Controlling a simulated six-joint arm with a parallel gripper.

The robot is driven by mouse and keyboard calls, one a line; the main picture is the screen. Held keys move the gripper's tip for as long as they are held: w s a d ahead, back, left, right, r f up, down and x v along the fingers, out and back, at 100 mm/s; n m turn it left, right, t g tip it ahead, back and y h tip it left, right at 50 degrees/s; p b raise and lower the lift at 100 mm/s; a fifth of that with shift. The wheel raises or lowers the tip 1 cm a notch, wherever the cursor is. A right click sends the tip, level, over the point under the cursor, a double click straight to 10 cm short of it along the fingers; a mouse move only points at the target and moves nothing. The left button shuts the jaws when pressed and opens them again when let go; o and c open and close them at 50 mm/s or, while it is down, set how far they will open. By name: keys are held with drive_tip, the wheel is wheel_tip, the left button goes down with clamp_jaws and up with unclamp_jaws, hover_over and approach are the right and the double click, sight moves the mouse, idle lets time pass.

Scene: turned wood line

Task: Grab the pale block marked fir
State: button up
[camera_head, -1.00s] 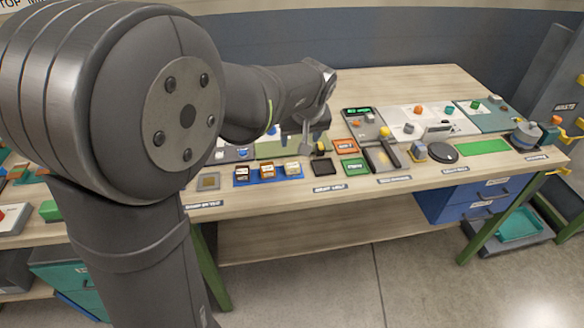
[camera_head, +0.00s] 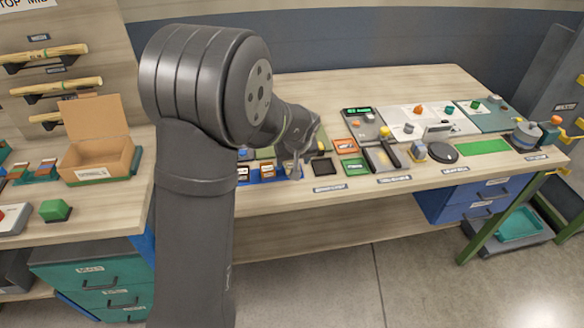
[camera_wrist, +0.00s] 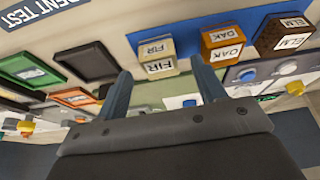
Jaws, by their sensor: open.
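The pale block marked FIR (camera_wrist: 157,56) stands on a blue mat (camera_wrist: 190,22) in the wrist view, beside the orange-brown OAK block (camera_wrist: 222,46) and the dark brown ELM block (camera_wrist: 284,38). My gripper (camera_wrist: 160,82) is open in the wrist view, its two fingers apart. The fir block shows between the fingertips, a little beyond them; whether it lies between the jaws in depth I cannot tell. In the head view my gripper (camera_head: 294,166) is over the right end of the blue mat and hides the fir block. Two other blocks (camera_head: 267,171) show left of it.
A black square tray (camera_head: 321,167) lies just right of the mat, with a green tray (camera_head: 354,166) and an orange one (camera_head: 344,146) beyond. An open cardboard box (camera_head: 98,160) stands at the far left. The bench's front strip is mostly clear.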

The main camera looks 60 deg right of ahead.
drive_tip(key=shift+x, duration=1.2)
drive_tip(key=c, duration=1)
drive_tip(key=shift+r, duration=0.1)
drive_tip(key=shift+c, duration=0.2)
